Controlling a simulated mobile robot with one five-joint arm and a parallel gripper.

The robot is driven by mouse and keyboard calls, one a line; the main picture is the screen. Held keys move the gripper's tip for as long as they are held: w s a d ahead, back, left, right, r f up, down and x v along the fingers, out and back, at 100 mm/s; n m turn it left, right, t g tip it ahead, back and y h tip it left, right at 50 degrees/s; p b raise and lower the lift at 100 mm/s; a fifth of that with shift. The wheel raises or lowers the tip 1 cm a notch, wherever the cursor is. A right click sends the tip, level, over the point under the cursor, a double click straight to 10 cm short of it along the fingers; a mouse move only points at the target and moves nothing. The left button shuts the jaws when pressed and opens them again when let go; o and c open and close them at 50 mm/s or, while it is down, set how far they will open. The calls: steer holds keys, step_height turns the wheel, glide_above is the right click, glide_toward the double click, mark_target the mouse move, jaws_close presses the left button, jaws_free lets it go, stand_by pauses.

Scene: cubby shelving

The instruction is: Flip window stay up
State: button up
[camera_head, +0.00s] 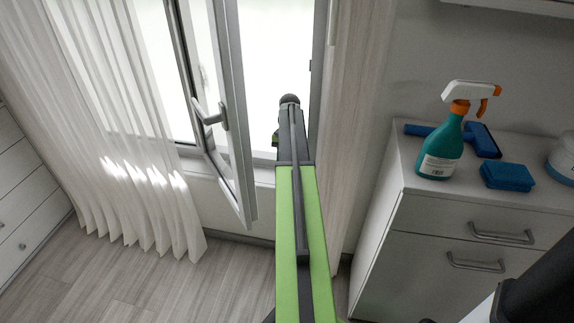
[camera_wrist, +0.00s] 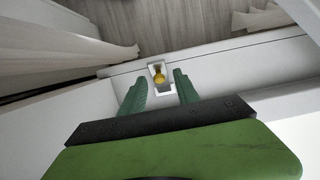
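The window stay appears to be the small brass-yellow piece (camera_wrist: 158,77) on a white rectangular plate on the pale sill (camera_wrist: 212,66) in the wrist view. Its exact pose is too small to tell. My gripper (camera_wrist: 160,88) has two green fingers spread apart, with nothing held between them. The stay shows between and just beyond the fingertips; I cannot tell whether they touch it. In the head view the window sash (camera_head: 233,100) stands open, with a grey handle (camera_head: 208,114). There, my arm reaches to the window opening and hides the stay and most of my gripper.
A sheer curtain (camera_head: 115,120) hangs left, and another curtain (camera_head: 355,90) hangs right of my arm. The wooden floor (camera_head: 130,285) at lower left is clear.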

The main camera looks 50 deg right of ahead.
steer(key=shift+r, duration=0.1)
steer(key=p+v, duration=1.6)
steer(key=v, duration=0.1)
steer(key=shift+p, duration=0.4)
steer(key=shift+w, duration=0.1)
